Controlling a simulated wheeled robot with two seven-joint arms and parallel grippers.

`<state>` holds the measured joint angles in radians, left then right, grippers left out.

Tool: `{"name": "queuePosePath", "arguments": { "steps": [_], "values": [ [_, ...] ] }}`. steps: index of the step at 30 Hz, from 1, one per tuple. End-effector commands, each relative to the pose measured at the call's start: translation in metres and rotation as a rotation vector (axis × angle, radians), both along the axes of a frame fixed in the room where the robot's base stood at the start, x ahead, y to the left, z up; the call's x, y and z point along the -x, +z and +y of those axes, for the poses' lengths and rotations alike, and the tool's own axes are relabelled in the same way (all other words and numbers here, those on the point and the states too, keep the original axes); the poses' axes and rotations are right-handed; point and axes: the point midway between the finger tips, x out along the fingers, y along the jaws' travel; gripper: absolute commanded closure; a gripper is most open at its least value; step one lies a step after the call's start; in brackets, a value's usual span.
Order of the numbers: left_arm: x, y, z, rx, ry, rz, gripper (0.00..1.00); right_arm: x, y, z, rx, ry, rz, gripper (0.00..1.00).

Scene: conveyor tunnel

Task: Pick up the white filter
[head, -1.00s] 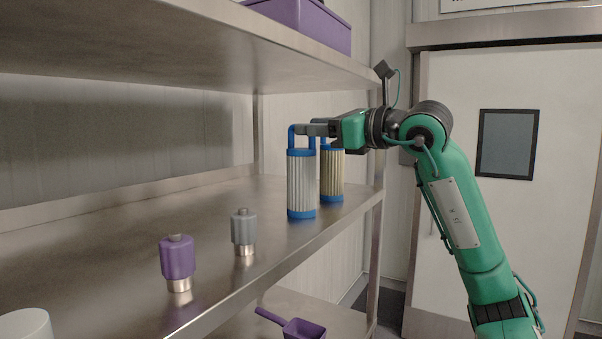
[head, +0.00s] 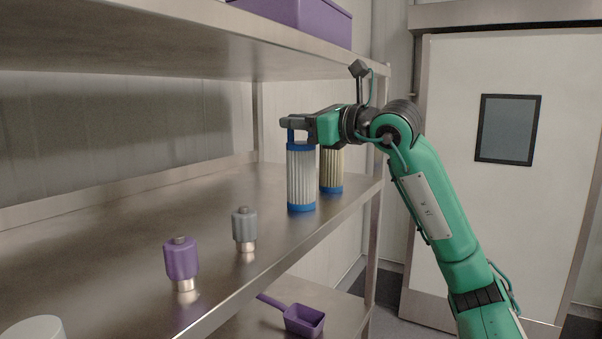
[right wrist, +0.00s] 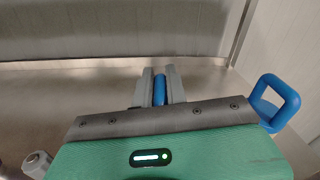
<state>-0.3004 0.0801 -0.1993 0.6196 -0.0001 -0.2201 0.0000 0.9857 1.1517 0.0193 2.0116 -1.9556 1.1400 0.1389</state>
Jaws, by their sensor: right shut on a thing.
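The white filter (head: 301,180) is a pleated white cylinder with blue end caps and a blue top handle. It stands upright near the front edge of the metal shelf, and I see no clear gap under it. My right gripper (head: 292,123) is shut on its handle, coming in from the right. In the right wrist view the two grey fingers (right wrist: 160,88) hold the blue handle (right wrist: 159,92) between them. The filter's body is hidden there. My left gripper is not in view.
A yellowish filter (head: 332,170) stands just behind, and its blue handle (right wrist: 274,102) shows in the right wrist view. Grey (head: 244,228) and purple (head: 181,262) knobbed pieces stand nearer. An upper shelf (head: 200,40) hangs above; a purple scoop (head: 303,319) lies below.

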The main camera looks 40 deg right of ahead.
Motion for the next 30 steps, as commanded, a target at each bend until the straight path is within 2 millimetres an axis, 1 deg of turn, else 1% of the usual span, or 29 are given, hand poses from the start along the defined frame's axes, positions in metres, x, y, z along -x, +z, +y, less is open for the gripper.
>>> {"name": "queuePosePath", "arguments": {
  "steps": [8,13,17,28,29,30],
  "values": [
    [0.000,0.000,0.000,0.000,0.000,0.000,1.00,0.000,0.000,0.000,0.001,0.000,0.001,1.00],
    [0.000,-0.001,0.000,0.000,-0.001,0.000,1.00,0.000,0.004,0.000,0.001,0.000,-0.001,1.00],
    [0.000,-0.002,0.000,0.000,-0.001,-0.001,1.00,0.000,0.011,0.000,0.000,0.000,-0.003,1.00],
    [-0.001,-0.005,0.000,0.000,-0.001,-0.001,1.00,0.001,0.037,0.000,0.001,-0.001,-0.002,1.00],
    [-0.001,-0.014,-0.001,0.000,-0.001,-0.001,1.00,0.010,0.032,-0.003,0.002,-0.004,-0.003,1.00],
    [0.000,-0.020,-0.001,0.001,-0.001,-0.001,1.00,0.019,0.030,-0.005,0.002,-0.004,-0.004,1.00]
  ]
}}
